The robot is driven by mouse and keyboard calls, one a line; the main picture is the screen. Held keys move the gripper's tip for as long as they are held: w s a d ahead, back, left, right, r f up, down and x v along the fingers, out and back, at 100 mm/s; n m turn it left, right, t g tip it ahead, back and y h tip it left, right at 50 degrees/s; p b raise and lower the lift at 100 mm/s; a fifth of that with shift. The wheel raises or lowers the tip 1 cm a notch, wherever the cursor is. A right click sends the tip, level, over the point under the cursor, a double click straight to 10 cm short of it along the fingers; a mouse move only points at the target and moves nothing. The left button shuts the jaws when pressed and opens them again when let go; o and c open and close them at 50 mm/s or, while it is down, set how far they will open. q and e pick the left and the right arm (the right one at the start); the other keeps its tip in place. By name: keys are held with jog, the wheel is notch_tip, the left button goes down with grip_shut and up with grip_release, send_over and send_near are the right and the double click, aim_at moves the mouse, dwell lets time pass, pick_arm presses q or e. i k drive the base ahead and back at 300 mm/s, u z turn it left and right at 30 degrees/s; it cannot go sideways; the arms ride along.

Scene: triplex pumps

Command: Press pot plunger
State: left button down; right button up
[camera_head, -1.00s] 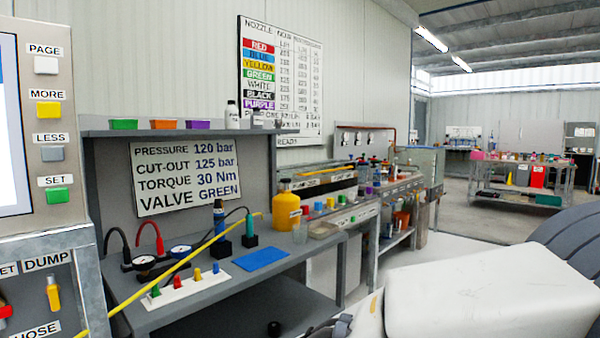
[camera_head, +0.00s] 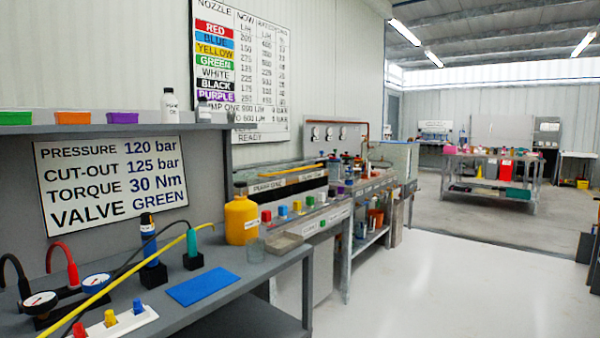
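Neither of my grippers is in view. The pump bench (camera_head: 330,212) stands beyond the near grey bench, against the wall. Several small jars and knobs (camera_head: 345,160) stand along its back part. They are small and crowded, so I cannot tell which of them is a pot with a plunger. A row of coloured knobs (camera_head: 297,206) runs along its nearer end, marked red, yellow, blue and green.
The near grey bench (camera_head: 235,272) holds a yellow jug (camera_head: 241,220), a blue mat (camera_head: 205,287), gauges (camera_head: 96,282) and a yellow hose (camera_head: 140,268). Open white floor (camera_head: 440,280) lies to the right. A far table (camera_head: 490,178) stands behind it.

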aim_at(240, 185)
jog(key=z, duration=0.3)
jog(key=i, duration=1.1)
jog(key=u, duration=0.25)
